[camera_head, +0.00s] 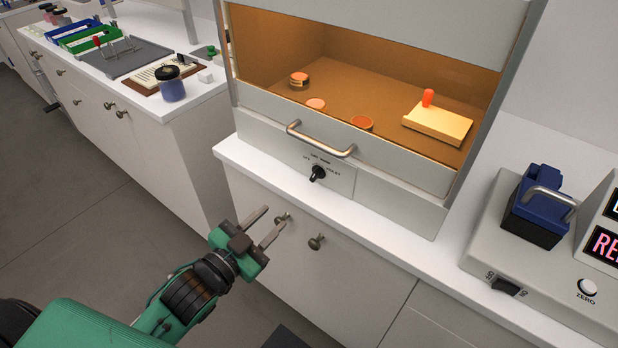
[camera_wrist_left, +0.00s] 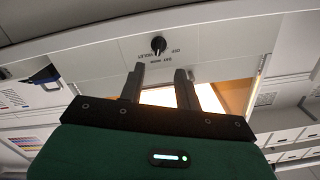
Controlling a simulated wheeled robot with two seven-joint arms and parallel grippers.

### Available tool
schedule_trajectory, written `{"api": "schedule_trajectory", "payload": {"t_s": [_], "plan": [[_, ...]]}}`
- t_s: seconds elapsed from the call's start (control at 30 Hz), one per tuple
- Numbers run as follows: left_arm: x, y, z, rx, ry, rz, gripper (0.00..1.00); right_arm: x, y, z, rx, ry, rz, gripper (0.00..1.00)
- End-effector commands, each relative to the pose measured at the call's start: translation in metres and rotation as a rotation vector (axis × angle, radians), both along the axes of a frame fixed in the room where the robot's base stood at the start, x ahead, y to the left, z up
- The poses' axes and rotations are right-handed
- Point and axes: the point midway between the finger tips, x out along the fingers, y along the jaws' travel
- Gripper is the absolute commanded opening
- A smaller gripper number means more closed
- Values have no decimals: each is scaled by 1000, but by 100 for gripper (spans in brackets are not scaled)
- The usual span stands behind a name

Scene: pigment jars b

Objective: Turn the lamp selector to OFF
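The lamp selector is a black rotary knob (camera_head: 318,173) on the front panel of the lit cabinet, below its metal handle. Small lettering surrounds it, with OFF at the left and what looks like VIOLET at the right. Which label it points to is too small to tell. It also shows in the left wrist view (camera_wrist_left: 158,45), just beyond the fingertips, with the lettering inverted. My left gripper (camera_head: 277,215) is open and empty, in front of and lower left of the knob, apart from it. The fingers show in the wrist view (camera_wrist_left: 160,68). My right gripper is out of view.
The cabinet (camera_head: 250,118) glows orange inside, with several small discs and a yellow block. Its bar handle (camera_head: 320,140) is above the knob. The counter edge (camera_head: 300,213) and round door knobs (camera_head: 316,242) lie below.

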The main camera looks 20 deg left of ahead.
Motion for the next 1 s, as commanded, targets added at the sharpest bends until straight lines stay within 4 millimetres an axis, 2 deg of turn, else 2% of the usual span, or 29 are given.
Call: {"api": "schedule_trajectory", "payload": {"t_s": [0.1, 0.27, 0.57, 1.0], "plan": [[-5, -4, 14, -4, -25, -12, 34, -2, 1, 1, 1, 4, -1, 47], [3, -7, 16, -5, -28, -13, 34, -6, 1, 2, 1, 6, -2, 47], [41, -20, 17, -5, -28, -12, 34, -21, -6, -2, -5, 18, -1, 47], [102, -43, 16, -5, -27, -13, 34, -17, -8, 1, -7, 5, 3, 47]]}}
